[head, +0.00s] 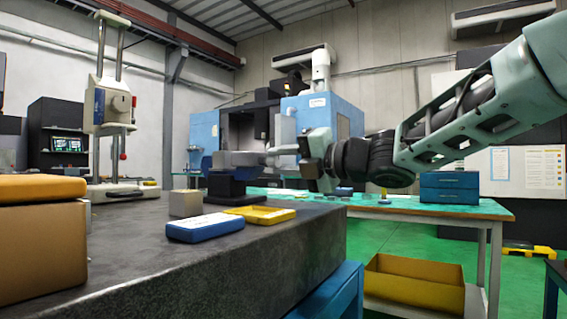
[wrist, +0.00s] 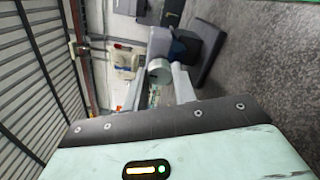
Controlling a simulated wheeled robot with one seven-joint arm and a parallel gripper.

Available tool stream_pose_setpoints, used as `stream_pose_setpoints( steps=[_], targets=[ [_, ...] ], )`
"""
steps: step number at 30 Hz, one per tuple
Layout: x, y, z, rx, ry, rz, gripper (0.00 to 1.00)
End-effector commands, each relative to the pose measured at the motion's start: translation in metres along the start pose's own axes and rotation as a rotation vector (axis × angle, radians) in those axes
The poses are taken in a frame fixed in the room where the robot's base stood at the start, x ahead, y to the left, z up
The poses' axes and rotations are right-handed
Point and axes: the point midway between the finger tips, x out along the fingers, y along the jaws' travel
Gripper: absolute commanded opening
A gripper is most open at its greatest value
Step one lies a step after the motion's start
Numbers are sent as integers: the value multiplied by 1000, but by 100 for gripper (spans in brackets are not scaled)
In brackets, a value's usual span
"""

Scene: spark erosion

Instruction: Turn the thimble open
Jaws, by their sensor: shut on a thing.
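The thimble (head: 246,158) is a grey cylinder lying level at the right side of a blue micrometer frame (head: 218,162). The frame sits in a dark stand (head: 233,186) on the grey stone slab. My gripper (head: 276,155) reaches in from the right and is shut on the thimble. In the wrist view the thimble's round grey end (wrist: 159,73) lies between the two fingers of my gripper (wrist: 158,88). The gap between the measuring faces cannot be made out.
A height gauge (head: 112,110) stands behind at left, an orange-topped box (head: 42,230) at near left. A green-topped bench (head: 400,204) lies beyond.

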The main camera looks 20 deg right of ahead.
Motion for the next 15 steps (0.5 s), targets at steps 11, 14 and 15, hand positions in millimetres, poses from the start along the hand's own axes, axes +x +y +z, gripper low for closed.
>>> stream_pose_setpoints(
  steps=[11,14,15],
  targets=[
    [0,-1,0,2,-1,-1,49],
    [0,0,0,1,-1,-1,49],
    [-2,0,0,1,-1,-1,49]
  ],
)
